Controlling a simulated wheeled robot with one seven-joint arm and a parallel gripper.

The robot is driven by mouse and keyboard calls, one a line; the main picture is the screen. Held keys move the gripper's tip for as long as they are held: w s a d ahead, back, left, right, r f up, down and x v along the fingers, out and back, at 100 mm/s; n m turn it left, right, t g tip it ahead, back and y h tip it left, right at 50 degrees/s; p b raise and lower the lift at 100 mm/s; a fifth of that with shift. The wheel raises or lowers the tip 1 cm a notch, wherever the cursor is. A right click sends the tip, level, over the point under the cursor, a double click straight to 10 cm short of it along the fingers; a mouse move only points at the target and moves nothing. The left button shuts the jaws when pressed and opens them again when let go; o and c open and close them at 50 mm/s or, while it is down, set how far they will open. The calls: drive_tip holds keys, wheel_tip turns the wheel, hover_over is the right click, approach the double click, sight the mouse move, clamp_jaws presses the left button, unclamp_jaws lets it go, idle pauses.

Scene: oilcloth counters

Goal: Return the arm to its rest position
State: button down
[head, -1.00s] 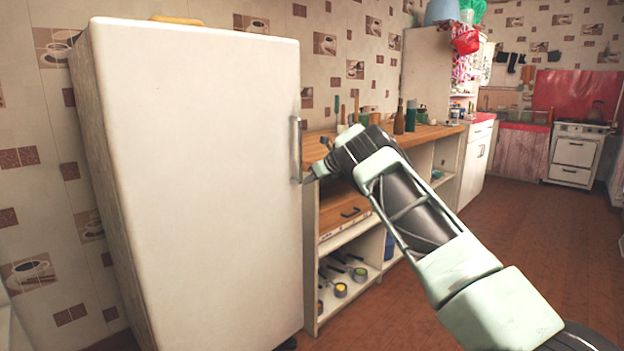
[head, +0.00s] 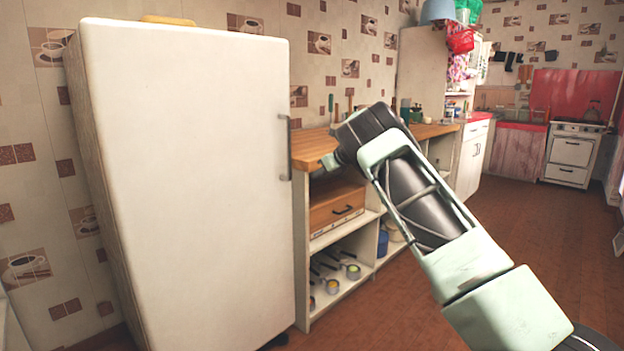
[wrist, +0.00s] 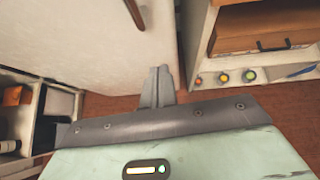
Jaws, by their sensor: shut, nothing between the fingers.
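My gripper (wrist: 157,88) shows in the wrist view with its two fingers together and nothing between them. It points toward the gap between the white fridge (head: 190,180) and the open shelf unit (head: 303,255). In the head view my gripper (head: 328,162) is small and partly hidden by my wrist, in front of the wooden counter's near end. It appears apart from the fridge and its handle (head: 285,147). My pale green and black arm reaches up from the lower right.
The fridge door is closed. The wooden counter (head: 312,150) holds bottles and tools. A wooden drawer (head: 337,208) and several measuring scoops (head: 332,285) sit in the shelf unit. A white stove (head: 571,152) stands far back right. The brown floor (head: 540,245) on the right is clear.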

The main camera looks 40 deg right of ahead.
drive_tip(key=v, duration=0.4)
drive_tip(key=shift+s+d+r, duration=0.2)
drive_tip(key=shift+s+d, duration=0.1)
